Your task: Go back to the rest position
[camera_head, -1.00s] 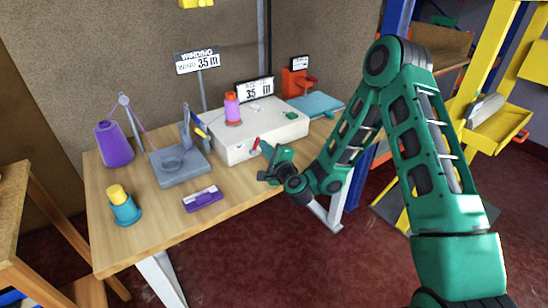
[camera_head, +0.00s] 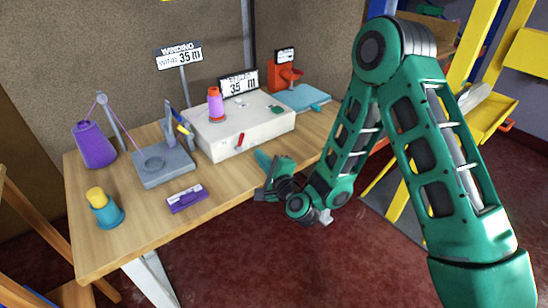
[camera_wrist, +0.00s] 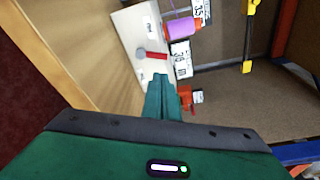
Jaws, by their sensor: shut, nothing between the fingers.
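My green arm reaches in from the right in the head view. My gripper (camera_head: 263,160) is over the front edge of the wooden table (camera_head: 235,178), in front of the white box-shaped machine (camera_head: 222,141). In the wrist view the closed green fingers (camera_wrist: 162,98) point toward the machine and its red lever (camera_wrist: 152,55). The gripper is shut, with nothing in it, and stands apart from the machine.
On the table are a purple cone (camera_head: 94,146), a grey winding stand (camera_head: 163,167), a yellow-and-teal spool (camera_head: 104,208), a purple tool (camera_head: 187,198) and a blue board (camera_head: 304,97). A yellow rack (camera_head: 490,115) stands at right. Red floor lies open in front.

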